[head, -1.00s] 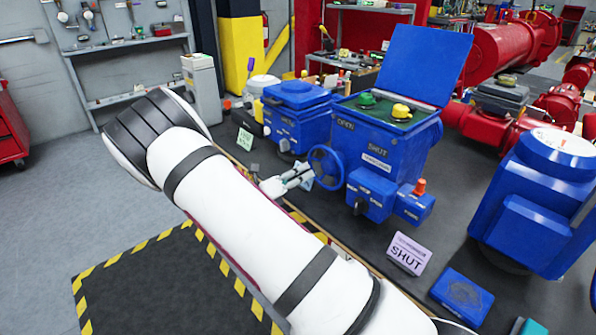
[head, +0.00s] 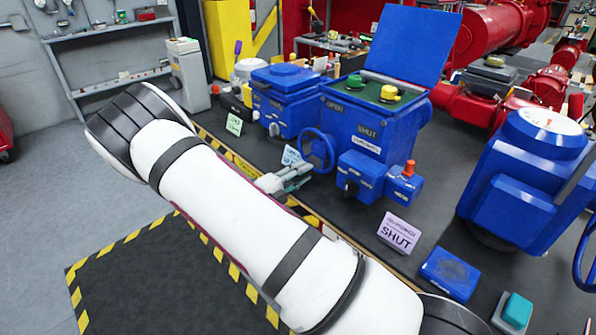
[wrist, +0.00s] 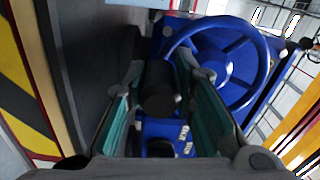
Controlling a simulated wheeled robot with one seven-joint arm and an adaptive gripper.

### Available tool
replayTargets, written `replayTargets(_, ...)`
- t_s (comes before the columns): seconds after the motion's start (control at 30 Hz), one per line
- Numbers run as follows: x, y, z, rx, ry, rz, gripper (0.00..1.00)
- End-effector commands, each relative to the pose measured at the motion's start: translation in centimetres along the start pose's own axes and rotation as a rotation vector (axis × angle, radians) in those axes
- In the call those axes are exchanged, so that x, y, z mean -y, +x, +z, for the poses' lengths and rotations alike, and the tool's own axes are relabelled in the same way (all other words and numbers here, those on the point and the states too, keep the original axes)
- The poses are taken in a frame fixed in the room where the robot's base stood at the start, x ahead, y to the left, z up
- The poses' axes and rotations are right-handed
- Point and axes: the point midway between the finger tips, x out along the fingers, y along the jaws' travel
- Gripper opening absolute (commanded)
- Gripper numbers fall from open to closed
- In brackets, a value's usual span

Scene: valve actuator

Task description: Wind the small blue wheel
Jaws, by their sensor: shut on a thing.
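The small blue wheel (head: 317,150) is a spoked handwheel on the left side of the blue actuator box (head: 368,130). In the wrist view the wheel (wrist: 262,75) fills the upper right, with its rim and spokes clear. My gripper (head: 306,172) is at the wheel's lower edge in the head view. In the wrist view my gripper's (wrist: 165,85) two teal-padded fingers stand on either side of a black cylindrical handle (wrist: 158,92) beside the wheel's rim. The fingers are closed on this handle. Where the handle joins the wheel is hidden.
A smaller blue box (head: 362,175) with a black knob sits below and right of the wheel. A purple-white SHUT card (head: 399,233) and a blue pad (head: 449,274) are on the dark bench. Another blue actuator (head: 525,185) stands at the right.

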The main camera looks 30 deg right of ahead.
Motion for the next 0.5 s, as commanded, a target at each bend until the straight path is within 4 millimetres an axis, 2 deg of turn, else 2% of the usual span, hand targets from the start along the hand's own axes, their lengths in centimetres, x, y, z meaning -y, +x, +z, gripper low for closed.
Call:
replayTargets(0.2, -0.30, -0.08, -0.60, 0.001, -0.093, 0.004, 0.00)
replayTargets(0.5, -0.38, -0.08, -0.86, 0.001, -0.137, 0.004, 0.00)
